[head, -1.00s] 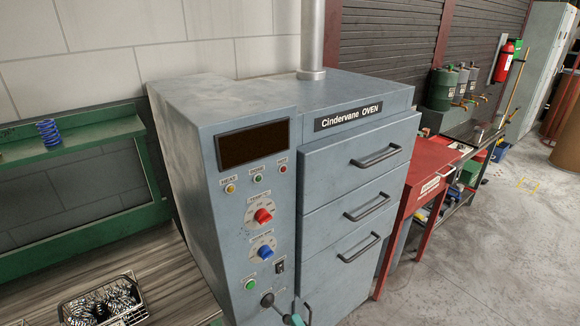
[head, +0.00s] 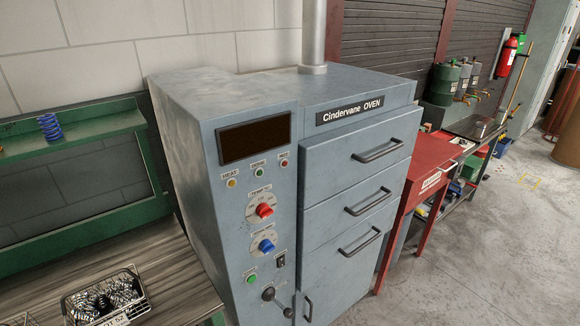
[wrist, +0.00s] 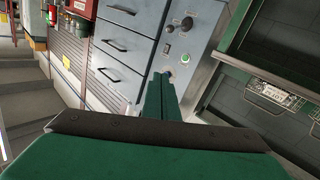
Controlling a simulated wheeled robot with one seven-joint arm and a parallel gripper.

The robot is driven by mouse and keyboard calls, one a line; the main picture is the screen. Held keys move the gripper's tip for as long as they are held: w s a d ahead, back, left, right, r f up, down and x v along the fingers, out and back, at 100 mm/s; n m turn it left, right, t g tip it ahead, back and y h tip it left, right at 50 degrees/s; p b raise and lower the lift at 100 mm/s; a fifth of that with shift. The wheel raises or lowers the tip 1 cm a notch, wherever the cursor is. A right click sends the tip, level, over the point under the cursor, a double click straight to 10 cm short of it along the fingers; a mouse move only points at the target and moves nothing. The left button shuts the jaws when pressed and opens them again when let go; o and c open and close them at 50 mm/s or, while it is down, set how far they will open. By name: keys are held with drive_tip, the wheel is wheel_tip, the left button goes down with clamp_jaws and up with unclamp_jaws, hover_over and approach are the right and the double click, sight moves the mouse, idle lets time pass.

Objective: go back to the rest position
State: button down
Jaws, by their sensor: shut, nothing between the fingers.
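The blue-grey Cindervane oven (head: 345,215) fills the middle of the head view. Its drawers look closed and its display (head: 254,138) is dark. A black-knobbed lever (head: 268,294) is low on its control panel. My gripper does not show in the head view. In the wrist view my gripper (wrist: 163,85) has its green fingers together, with nothing visible between them. The fingertips point toward the oven's panel (wrist: 185,45), which is in the upper middle of the wrist view. I cannot tell the exact distance, but no contact is clear.
A green-framed bench (head: 165,255) stands left of the oven, with a wire basket (head: 105,300) of springs on it and a blue spring (head: 49,127) on its shelf. A red table (head: 425,170) is at the right. The floor (head: 500,240) at right is open.

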drive_tip(key=s, duration=0.1)
drive_tip(key=s+f+m+g, duration=0.1)
drive_tip(key=s, duration=0.1)
drive_tip(key=s+m+g, duration=0.1)
drive_tip(key=s, duration=0.1)
drive_tip(key=shift+a+f, duration=0.25)
idle(0.6)
